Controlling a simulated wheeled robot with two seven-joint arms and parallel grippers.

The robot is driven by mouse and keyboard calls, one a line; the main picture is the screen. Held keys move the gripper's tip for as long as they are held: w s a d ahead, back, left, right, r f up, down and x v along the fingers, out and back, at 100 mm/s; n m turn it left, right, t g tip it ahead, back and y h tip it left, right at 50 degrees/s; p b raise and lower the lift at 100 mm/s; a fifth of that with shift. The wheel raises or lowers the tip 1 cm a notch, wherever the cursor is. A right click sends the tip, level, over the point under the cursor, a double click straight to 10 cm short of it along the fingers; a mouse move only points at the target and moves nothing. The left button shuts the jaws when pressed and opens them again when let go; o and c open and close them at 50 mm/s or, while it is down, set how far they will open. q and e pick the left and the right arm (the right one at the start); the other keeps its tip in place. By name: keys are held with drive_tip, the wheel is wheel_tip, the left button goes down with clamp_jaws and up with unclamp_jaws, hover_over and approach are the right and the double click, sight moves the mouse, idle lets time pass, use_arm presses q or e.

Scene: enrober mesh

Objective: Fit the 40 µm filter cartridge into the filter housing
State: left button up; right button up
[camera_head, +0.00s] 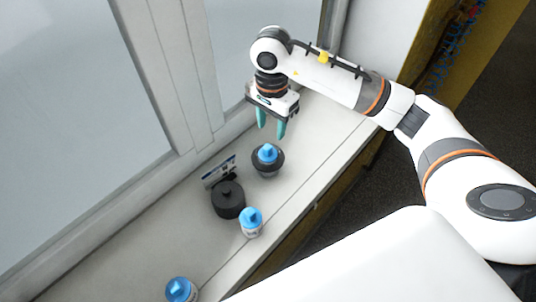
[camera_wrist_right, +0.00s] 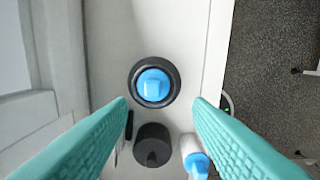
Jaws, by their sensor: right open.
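The filter housing (camera_head: 277,167) is a dark round cup on the pale ledge. A blue-topped cartridge (camera_head: 267,153) stands inside its ring; I cannot read a label on it. The wrist view shows the housing (camera_wrist_right: 154,105) from above, with the blue top (camera_wrist_right: 153,85) near its middle. My right gripper (camera_head: 271,136) points down, open and empty, above the housing. Its teal fingers (camera_wrist_right: 160,104) are apart, with nothing between them. A white cartridge with a blue top (camera_head: 251,222) stands nearer, and another (camera_head: 180,290) is at the bottom edge. My left gripper is out of view.
A black round lid-like part with a knob (camera_head: 228,200) lies beside the housing and also shows in the wrist view (camera_wrist_right: 152,150). A small card (camera_head: 218,171) stands behind it. A window frame bounds the ledge on the left; the ledge drops off on the right.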

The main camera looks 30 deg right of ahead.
sight(268, 146)
wheel_tip(268, 146, down, 2)
drive_tip(key=shift+w+f, duration=0.1)
drive_tip(key=shift+w+a+f+p, duration=0.1)
drive_tip(key=shift+w+f+p, duration=0.05)
drive_tip(key=shift+f+p, duration=0.5)
drive_tip(key=f+p, duration=0.2)
drive_tip(key=f, duration=0.1)
drive_tip(key=shift+w+a+f, duration=0.15)
drive_tip(key=shift+w+f, duration=0.05)
drive_tip(key=shift+f, duration=0.5)
clamp_jaws()
